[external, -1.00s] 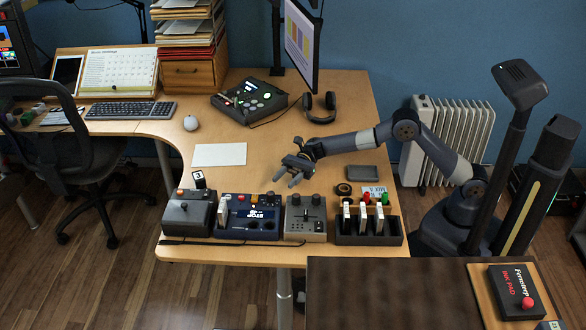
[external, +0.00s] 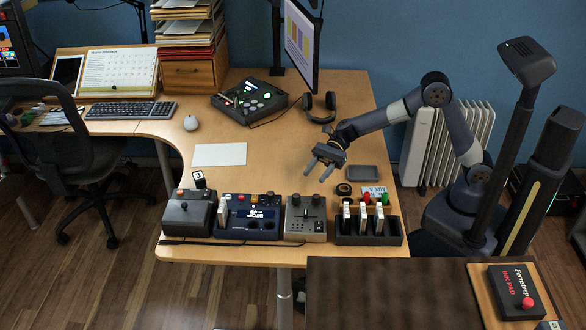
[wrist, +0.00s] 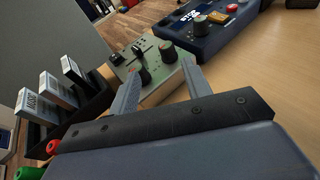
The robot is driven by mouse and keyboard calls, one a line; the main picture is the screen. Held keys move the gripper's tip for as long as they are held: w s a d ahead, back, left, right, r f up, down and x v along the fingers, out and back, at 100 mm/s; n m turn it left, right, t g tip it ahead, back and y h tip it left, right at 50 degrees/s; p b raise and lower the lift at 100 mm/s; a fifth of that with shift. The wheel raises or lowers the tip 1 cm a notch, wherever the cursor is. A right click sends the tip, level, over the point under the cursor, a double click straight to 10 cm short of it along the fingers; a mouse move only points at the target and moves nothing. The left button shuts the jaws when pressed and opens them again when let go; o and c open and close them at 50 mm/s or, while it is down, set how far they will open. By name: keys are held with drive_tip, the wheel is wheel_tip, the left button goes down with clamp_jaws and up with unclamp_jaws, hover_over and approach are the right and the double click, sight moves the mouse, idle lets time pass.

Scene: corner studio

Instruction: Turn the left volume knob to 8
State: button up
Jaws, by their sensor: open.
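The small grey mixer (external: 306,219) stands near the desk's front edge. Two dark knobs show at its back edge, one on the left (external: 295,200) and one on the right (external: 316,199). In the wrist view the mixer (wrist: 178,82) is seen from the opposite side, with one dark knob (wrist: 141,76) near a fingertip and another dark knob (wrist: 167,48) farther off. The knob scale markings are too small to read. My gripper (external: 317,171) is open and empty, above the desk behind the mixer, apart from the knobs. Its two fingers also show in the wrist view (wrist: 160,75).
The blue console (external: 252,220) is left of the mixer. The black rack (external: 369,239) with upright cards is on its right. A dark grey box (external: 362,172) and a round black item (external: 343,189) lie near my gripper. Bare desk lies left of it.

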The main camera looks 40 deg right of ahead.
sight(317, 196)
drive_tip(key=s+d+h+p, duration=0.1)
drive_tip(key=s+d, duration=0.3)
drive_tip(key=x, duration=1)
drive_tip(key=shift+w+a, duration=0.1)
drive_tip(key=shift+a, duration=0.4)
drive_tip(key=shift+r, duration=0.1)
drive_tip(key=shift+c, duration=0.5)
drive_tip(key=c, duration=0.9)
